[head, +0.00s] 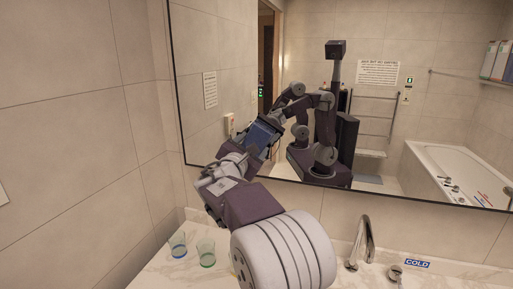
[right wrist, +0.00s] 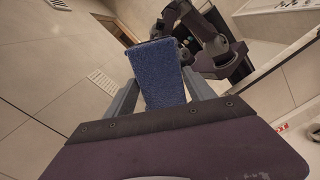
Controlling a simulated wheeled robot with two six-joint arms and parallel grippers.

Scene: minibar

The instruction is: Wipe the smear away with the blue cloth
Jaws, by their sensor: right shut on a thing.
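My right gripper (head: 250,150) reaches up to the mirror (head: 225,60) in the head view. It is shut on the blue cloth, a thick blue block-like pad (right wrist: 160,75) that stands out between the fingers in the right wrist view. In the head view, dark blue shows at the fingertips, where the cloth and its reflection run together. The cloth is at or very near the glass; I cannot tell whether it touches. I cannot make out a smear; the arm and cloth may hide it. My left gripper is not directly in view.
Below the mirror is a pale marble counter (head: 160,272). A blue-tinted glass (head: 177,244) and a green-tinted glass (head: 207,252) stand at its left, near my arm. A tap (head: 362,243) and a COLD label (head: 417,264) are at right. The bathtub and my body appear as reflections.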

